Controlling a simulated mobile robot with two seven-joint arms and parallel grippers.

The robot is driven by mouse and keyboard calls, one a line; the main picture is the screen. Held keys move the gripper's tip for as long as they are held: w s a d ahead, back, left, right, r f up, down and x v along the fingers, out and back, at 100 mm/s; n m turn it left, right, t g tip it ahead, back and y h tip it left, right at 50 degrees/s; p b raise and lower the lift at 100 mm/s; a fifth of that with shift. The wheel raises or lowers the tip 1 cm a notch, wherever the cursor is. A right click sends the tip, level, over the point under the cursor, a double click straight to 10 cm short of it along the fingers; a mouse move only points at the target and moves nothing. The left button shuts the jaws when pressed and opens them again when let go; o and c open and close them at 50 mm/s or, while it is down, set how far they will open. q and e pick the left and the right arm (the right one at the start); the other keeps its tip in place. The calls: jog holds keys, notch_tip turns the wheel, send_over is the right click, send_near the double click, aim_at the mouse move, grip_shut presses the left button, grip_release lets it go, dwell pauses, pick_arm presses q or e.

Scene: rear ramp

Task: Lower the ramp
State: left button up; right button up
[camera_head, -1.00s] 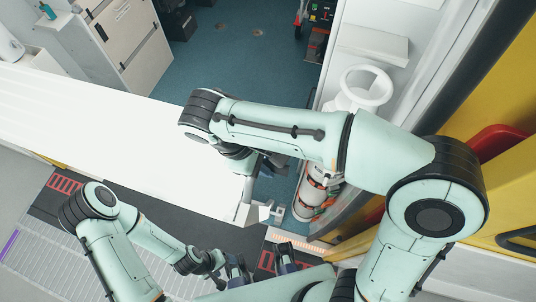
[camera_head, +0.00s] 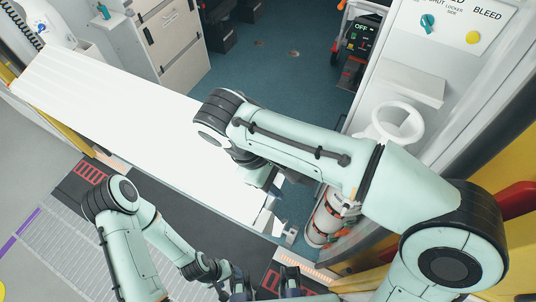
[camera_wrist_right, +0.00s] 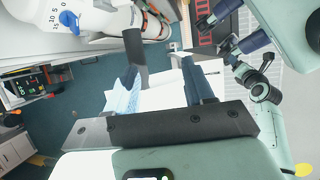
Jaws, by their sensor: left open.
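The ramp (camera_head: 110,100) is a long white panel across the rear doorway, running from upper left down to lower right. It also shows as a white surface in the right wrist view (camera_wrist_right: 165,97). My right gripper (camera_wrist_right: 163,72) has its fingers apart, over the ramp's right end. Blue floor and white panel show between the fingers; whether they touch the ramp is unclear. In the head view my right forearm hides most of that gripper. My left gripper (camera_head: 265,285) is open and empty, low in front of the ramp, over the dark sill.
A red-and-white cylinder (camera_head: 325,222) and a white ring (camera_head: 398,122) stand right of the ramp. A white cabinet (camera_head: 168,45) is behind it. Blue floor (camera_head: 285,80) lies open inside. A ribbed grey step (camera_head: 60,245) is at the lower left.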

pick_arm(q)
jog(key=r+p, duration=0.1)
jog(key=w+r+p, duration=0.1)
jog(key=r, duration=0.1)
jog(key=shift+w, duration=0.2)
pick_arm(e)
jog(key=v, duration=0.9)
jog(key=shift+w, duration=0.15)
jog(key=shift+d, duration=0.1)
pick_arm(q)
jog(key=shift+a, duration=0.1)
